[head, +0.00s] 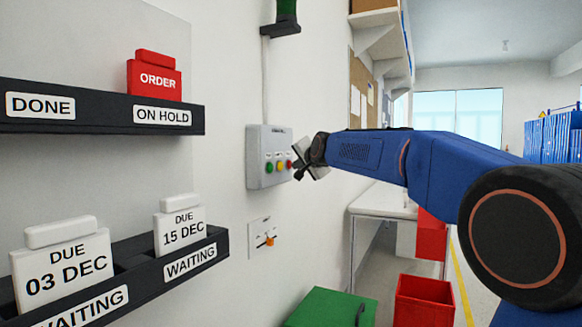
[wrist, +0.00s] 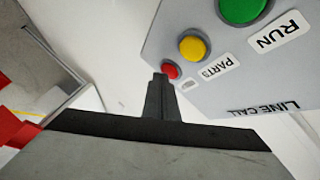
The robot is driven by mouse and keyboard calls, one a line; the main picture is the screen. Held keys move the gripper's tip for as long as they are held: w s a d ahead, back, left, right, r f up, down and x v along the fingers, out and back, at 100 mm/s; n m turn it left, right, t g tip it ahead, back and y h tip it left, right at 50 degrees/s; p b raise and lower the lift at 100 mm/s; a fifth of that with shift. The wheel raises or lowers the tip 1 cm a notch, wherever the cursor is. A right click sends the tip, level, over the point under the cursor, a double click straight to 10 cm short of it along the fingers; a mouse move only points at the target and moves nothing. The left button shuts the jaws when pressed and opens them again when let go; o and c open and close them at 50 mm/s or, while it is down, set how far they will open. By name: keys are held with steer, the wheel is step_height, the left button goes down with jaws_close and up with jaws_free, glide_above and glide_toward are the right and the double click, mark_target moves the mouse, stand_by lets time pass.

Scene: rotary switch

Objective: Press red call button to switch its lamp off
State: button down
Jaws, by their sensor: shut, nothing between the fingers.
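The grey call box (head: 256,160) hangs on the white wall with green, yellow and red buttons in a row. In the wrist view the box appears upside down, and the red button (wrist: 170,70) is its smallest-looking one, right at the tip of my gripper (wrist: 161,80). My gripper (head: 298,172) is shut and empty, its tip close to the red button at the box's right side. I cannot tell whether it touches the button. The red button's label is mostly hidden behind the fingers. No lamp for it can be made out.
A yellow button (wrist: 193,47) labelled PARTS and a green button (wrist: 240,8) labelled RUN sit beside the red one. Card racks (head: 100,121) are at left.

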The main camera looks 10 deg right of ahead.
steer(key=shift+s+d, duration=0.2)
steer(key=s+d, duration=0.3)
steer(key=d, duration=0.2)
steer(key=shift+s, duration=0.3)
stand_by(0.4)
steer(key=s+d+f+n+g+h, duration=0.1)
steer(key=s+f+n+g, duration=0.2)
steer(key=s+f, duration=1)
steer(key=s+d+f+n+g, duration=0.2)
steer(key=s+f, duration=1.2)
steer(key=s, duration=0.9)
steer(key=s+d+f+n+g+h, duration=0.1)
steer(key=s+f+n+g, duration=0.3)
steer(key=s+f, duration=0.9)
steer(key=s+d+g, duration=0.1)
steer(key=s, duration=0.3)
steer(key=shift+s+f+n+h, duration=0.3)
steer(key=shift+s+f, duration=0.1)
steer(key=shift+d, duration=0.1)
